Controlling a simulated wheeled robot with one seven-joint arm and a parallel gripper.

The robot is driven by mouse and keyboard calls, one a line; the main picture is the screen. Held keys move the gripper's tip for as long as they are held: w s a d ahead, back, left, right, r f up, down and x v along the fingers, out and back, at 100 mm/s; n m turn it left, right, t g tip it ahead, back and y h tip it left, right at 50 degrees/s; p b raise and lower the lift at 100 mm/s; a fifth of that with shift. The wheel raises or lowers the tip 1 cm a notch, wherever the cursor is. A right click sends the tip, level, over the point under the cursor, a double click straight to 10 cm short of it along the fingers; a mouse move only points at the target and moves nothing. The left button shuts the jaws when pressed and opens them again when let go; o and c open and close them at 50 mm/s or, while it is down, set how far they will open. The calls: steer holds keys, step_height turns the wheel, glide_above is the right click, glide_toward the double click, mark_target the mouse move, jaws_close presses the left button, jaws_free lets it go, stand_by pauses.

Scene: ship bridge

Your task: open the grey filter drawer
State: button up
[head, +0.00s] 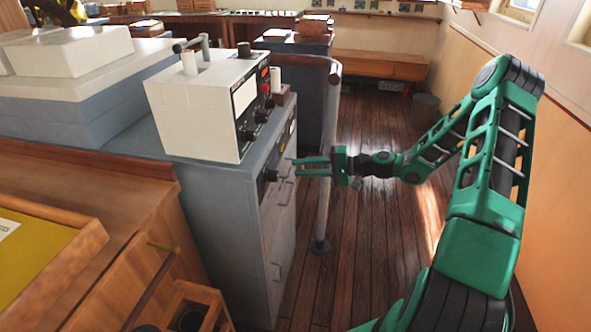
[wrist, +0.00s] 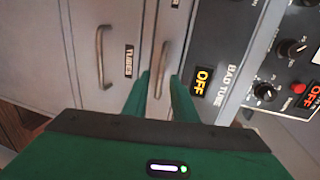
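The grey cabinet (head: 218,206) stands left of my arm, with several drawers on its right-hand face. In the wrist view, a narrow grey drawer (wrist: 176,28) has a curved metal handle (wrist: 161,68). Its label is cut off at the top edge, with only a final "R" legible. My gripper (wrist: 159,84) is open, its two green fingers on either side of this handle; whether they touch it I cannot tell. The head view shows my gripper (head: 295,168) reaching left to the cabinet face. The drawer looks shut.
A drawer labelled TUBES (wrist: 118,35) with its own handle (wrist: 101,57) lies beside it.

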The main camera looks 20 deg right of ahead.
steer(key=shift+x, duration=1.2)
jaws_close()
steer(key=shift+d+f, duration=0.1)
stand_by(0.5)
